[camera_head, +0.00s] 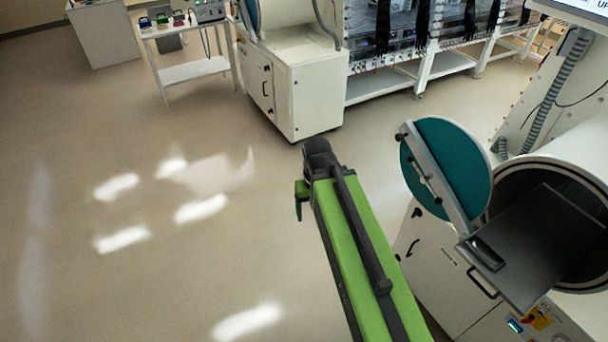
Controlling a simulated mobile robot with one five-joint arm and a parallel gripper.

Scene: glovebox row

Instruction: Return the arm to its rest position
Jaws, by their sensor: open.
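My green and black arm reaches from the bottom edge up to a dark joint near the middle of the head view, over open floor. A small dark green part shows at the left of that joint. My gripper does not show; it seems to be hidden behind or below the arm. To the right of my arm is a round port (500,205) with its teal door (445,165) swung open. A dark tray (545,235) sticks out of the port, with a small black object (487,252) at its front end.
The port's white cabinet (428,262) stands close to the right of my arm. Another white cabinet (315,90) stands ahead, beside a glovebox row (440,65). A white cart (193,72) with small coloured items is at the back left. The floor (130,220) at left is clear.

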